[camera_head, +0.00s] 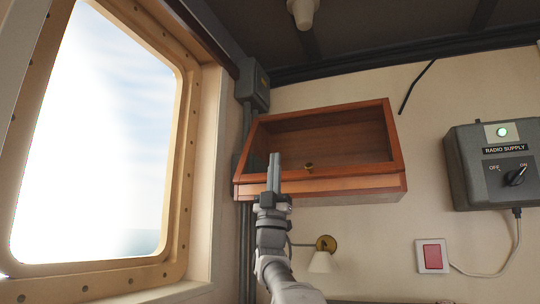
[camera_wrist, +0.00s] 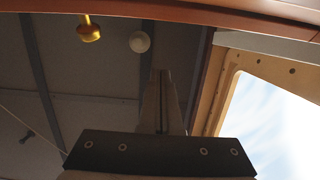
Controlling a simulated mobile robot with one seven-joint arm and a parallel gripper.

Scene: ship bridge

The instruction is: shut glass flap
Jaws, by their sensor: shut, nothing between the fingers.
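A wooden wall cabinet (camera_head: 345,190) hangs on the back wall. Its glass flap (camera_head: 397,150) is a reddish-brown wooden frame, with the dark inside showing through. A small brass knob (camera_head: 309,166) sits on the flap's lower rail; it also shows in the wrist view (camera_wrist: 89,28), below a wooden rail. I cannot tell how far the flap stands open. My gripper (camera_head: 274,158) points upward in front of the cabinet's lower left part, left of the knob. In the wrist view its fingers (camera_wrist: 161,75) are together and empty, apart from the knob.
A large window (camera_head: 190,150) is on the left. A grey radio supply box (camera_head: 470,165) and a red switch (camera_head: 433,255) are on the right wall. A small lamp (camera_head: 320,260) is below the cabinet. A ceiling fixture (camera_head: 303,12) hangs overhead.

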